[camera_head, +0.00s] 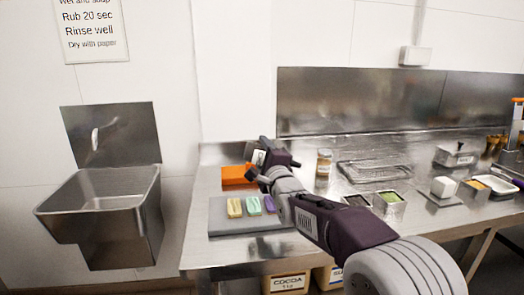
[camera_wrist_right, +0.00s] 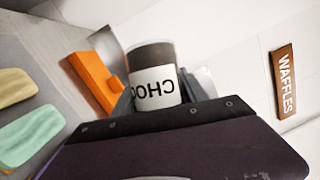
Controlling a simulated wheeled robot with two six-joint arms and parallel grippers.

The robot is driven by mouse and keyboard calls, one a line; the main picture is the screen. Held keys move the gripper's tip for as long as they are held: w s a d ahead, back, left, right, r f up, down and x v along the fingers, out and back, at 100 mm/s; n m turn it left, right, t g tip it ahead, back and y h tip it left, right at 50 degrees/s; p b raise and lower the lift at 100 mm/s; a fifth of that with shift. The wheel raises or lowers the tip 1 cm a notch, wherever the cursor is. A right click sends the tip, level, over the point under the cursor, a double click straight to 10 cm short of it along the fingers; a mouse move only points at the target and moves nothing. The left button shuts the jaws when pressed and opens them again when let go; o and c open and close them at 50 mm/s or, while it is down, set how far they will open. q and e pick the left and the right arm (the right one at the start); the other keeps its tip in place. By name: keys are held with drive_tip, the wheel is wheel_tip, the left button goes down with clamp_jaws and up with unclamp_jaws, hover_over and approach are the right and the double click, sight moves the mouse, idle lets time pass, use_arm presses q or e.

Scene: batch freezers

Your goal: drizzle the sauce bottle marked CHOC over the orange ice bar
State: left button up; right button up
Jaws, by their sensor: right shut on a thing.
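My right gripper (camera_head: 262,163) is shut on the sauce bottle marked CHOC (camera_wrist_right: 155,82), a dark cylinder with a white label that reads upside down in the wrist view. In the head view only a bit of the bottle's pale label (camera_head: 258,157) shows past the fingers. The bottle is held above the back of a grey board (camera_head: 228,222) with a yellow bar (camera_head: 234,207), a mint bar (camera_head: 253,205) and a purple bar (camera_head: 269,204). A flat orange block (camera_head: 234,175) lies behind them; I cannot tell whether it is the orange ice bar. My left gripper is out of view.
A brown-lidded jar (camera_head: 324,163), a wire rack (camera_head: 374,171) and small metal tubs (camera_head: 389,201) stand right of my gripper on the steel counter. A sink (camera_head: 100,205) hangs at the left. A WAFFLES sign (camera_wrist_right: 285,80) is on the wall.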

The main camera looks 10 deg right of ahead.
drive_tip(key=shift+r+n+g+p, duration=0.5)
drive_tip(key=shift+r+n+p, duration=0.65)
drive_tip(key=shift+p, duration=0.6)
drive_tip(key=shift+f+n, duration=0.15)
drive_tip(key=shift+n, duration=0.3)
drive_tip(key=shift+p, duration=0.35)
drive_tip(key=shift+r+n+p, duration=0.3)
drive_tip(key=shift+r+p, duration=0.1)
drive_tip(key=shift+p, duration=0.2)
drive_tip(key=shift+r+n+g+p, duration=0.55)
drive_tip(key=shift+n+p, duration=0.15)
drive_tip(key=shift+p, duration=0.55)
drive_tip(key=r+n+p, duration=0.1)
drive_tip(key=p, duration=0.2)
drive_tip(key=shift+r+n+g+h+p, duration=0.1)
drive_tip(key=shift+n+g+h+p, duration=0.2)
drive_tip(key=shift+g+h, duration=0.1)
